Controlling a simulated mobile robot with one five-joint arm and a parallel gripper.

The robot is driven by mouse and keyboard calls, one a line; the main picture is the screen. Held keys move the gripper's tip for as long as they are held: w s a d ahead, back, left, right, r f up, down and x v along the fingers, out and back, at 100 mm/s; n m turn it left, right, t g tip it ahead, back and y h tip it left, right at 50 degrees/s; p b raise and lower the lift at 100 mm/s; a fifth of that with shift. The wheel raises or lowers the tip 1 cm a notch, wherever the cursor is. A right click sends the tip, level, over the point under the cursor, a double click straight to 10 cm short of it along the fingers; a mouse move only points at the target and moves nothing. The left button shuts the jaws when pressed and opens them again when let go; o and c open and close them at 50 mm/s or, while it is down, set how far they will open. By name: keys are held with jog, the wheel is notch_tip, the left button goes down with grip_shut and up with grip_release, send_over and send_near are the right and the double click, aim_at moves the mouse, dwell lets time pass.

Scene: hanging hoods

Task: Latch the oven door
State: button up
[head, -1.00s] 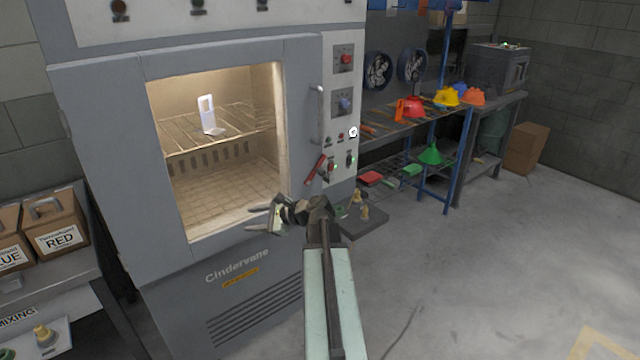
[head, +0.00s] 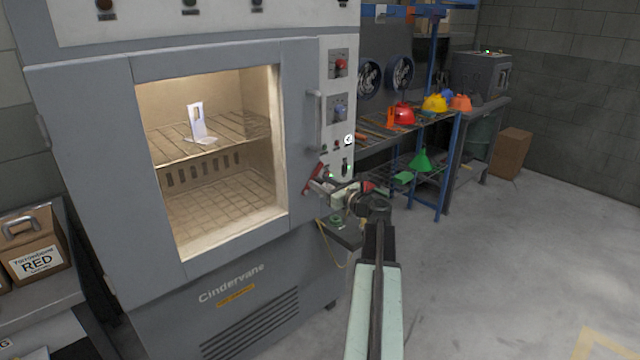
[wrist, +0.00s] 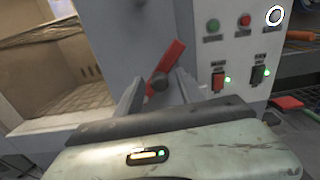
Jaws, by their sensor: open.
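The oven door (head: 128,150) is grey with a large lit window, and it looks closed against the oven body, though I cannot tell any small gap. A red latch lever (head: 312,180) sits low at the door's right edge, tilted with its upper end to the right. It also shows in the wrist view (wrist: 171,55), with a dark round hub at its lower part. My gripper (head: 328,187) is open in front of the lever. In the wrist view its two fingers (wrist: 158,90) stand to either side of the lever and hub. I cannot tell whether they touch.
A vertical door handle (head: 316,122) is above the lever. The control panel (head: 340,65) with knobs and lit switches is just right. A small shelf (head: 345,235) is below my gripper.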

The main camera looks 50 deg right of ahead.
jog(key=shift+w, duration=0.25)
grip_shut()
dwell(1.3)
